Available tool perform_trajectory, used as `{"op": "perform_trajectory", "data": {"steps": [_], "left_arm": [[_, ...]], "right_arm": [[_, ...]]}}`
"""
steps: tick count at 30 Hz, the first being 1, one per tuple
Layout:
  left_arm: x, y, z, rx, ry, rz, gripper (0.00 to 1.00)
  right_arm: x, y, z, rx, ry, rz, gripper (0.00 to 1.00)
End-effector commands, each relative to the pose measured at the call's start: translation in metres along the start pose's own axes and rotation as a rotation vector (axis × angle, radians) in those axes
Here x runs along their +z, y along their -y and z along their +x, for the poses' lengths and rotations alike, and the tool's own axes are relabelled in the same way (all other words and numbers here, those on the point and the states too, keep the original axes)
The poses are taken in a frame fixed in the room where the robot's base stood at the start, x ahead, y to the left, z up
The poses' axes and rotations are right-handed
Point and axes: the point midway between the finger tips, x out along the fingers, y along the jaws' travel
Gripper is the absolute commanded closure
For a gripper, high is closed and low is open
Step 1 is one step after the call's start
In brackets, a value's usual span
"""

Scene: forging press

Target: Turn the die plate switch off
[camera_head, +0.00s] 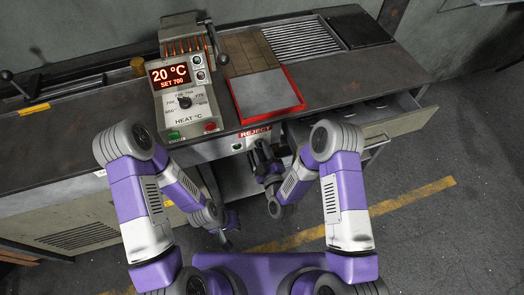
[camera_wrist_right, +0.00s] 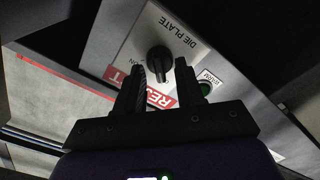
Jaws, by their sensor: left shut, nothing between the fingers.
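The die plate switch (camera_wrist_right: 159,60) is a black rotary knob on a light panel marked DIE PLATE, in the right wrist view. An ON mark is partly hidden beside the left fingertip; I cannot read the knob's setting for sure. My right gripper (camera_wrist_right: 161,70) is open, and the knob shows between and just beyond its fingertips. I cannot tell whether they touch it. In the head view my right gripper (camera_head: 263,150) is at the bench front by the REJECT label, hiding the knob. My left gripper (camera_head: 227,242) is shut and empty, low in front of the bench.
A green lamp (camera_wrist_right: 205,89) sits beside the right finger. On the bench (camera_head: 90,130) stand a heat controller (camera_head: 188,108) reading 20 °C, SET 700, and a red-edged tray (camera_head: 298,92) with a grey plate. An open drawer (camera_head: 400,122) juts out at the right.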

Motion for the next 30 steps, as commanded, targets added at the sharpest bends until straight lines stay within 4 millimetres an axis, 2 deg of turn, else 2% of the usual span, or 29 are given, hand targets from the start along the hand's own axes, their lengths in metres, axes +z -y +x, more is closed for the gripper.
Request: {"op": "perform_trajectory", "data": {"steps": [8,17,21,30], "left_arm": [[0.0,0.0,-0.001,0.0,0.0,0.0,1.0],[0.0,-0.002,-0.005,0.0,0.0,0.0,1.0],[0.0,0.001,0.003,0.0,0.0,0.0,1.0],[0.0,0.002,0.004,0.0,0.0,0.0,1.0]], "right_arm": [[-0.001,0.0,-0.004,-0.001,-0.002,0.002,0.63],[-0.001,0.001,-0.052,-0.004,0.0,0.001,0.63],[0.002,0.002,-0.068,-0.001,0.002,0.002,0.63],[0.0,0.0,-0.076,0.001,-0.001,0.001,0.63]]}}
